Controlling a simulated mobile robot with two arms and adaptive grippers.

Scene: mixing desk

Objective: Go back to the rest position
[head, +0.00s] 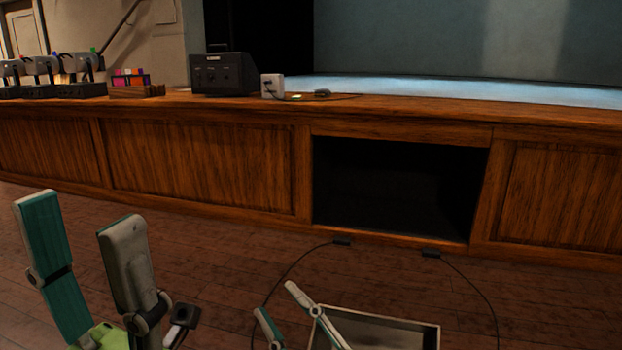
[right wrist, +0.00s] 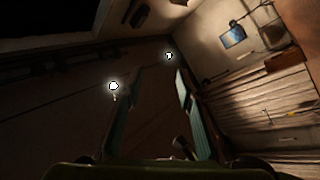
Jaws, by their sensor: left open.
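My left gripper (head: 78,212) is at the lower left of the head view. Its two fingers point upward and stand wide apart, with nothing between them. My right gripper (head: 277,302) shows at the bottom centre of the head view, with only its finger ends in frame. In the right wrist view my right gripper (right wrist: 159,73) has its fingers apart and empty, pointing up toward a dim wall and ceiling lights. Both grippers are well in front of the wooden desk front (head: 195,165), and neither appears to touch anything.
On the ledge stand a dark console box (head: 222,74), a small white box (head: 272,86), a colourful block rack (head: 131,80) and several lamp-like devices (head: 40,75). A pale-rimmed open box (head: 385,318) sits by my right gripper.

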